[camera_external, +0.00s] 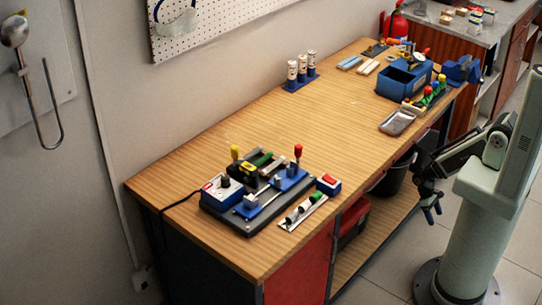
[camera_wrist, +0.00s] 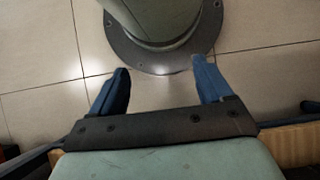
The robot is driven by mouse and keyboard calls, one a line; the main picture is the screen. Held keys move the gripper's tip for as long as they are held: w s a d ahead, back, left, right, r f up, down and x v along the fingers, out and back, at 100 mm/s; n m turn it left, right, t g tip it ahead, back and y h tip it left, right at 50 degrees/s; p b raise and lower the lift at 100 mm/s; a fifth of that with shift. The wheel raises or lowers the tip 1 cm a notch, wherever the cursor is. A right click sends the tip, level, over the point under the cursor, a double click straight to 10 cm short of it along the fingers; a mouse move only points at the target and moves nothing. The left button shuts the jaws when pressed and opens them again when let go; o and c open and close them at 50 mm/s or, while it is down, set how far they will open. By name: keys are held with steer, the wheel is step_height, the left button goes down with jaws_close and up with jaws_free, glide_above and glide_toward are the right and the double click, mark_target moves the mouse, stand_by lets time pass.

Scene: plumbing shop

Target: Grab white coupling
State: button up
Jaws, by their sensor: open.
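I cannot single out a white coupling with certainty. Three upright white cylinders with dark bands (camera_external: 291,72) stand in a blue holder (camera_external: 299,82) near the wall side of the workbench. Small white or pale parts on the bench are too small to identify. My gripper (camera_external: 433,212) hangs beside the bench's right-hand edge, below the top and over the floor, well away from the cylinders. In the wrist view, my gripper (camera_wrist: 161,72) has its two blue fingers spread with nothing between them. No coupling shows in the wrist view.
The wooden bench top (camera_external: 240,135) is clear in the middle. A fixture with red and yellow knobs (camera_external: 258,185) sits at the near end. A blue open box (camera_external: 405,82), a metal tray (camera_external: 397,122), colored-handled valves (camera_external: 428,97) and a blue vise (camera_external: 460,70) crowd the far right.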

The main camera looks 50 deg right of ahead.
steer(key=c, duration=0.5)
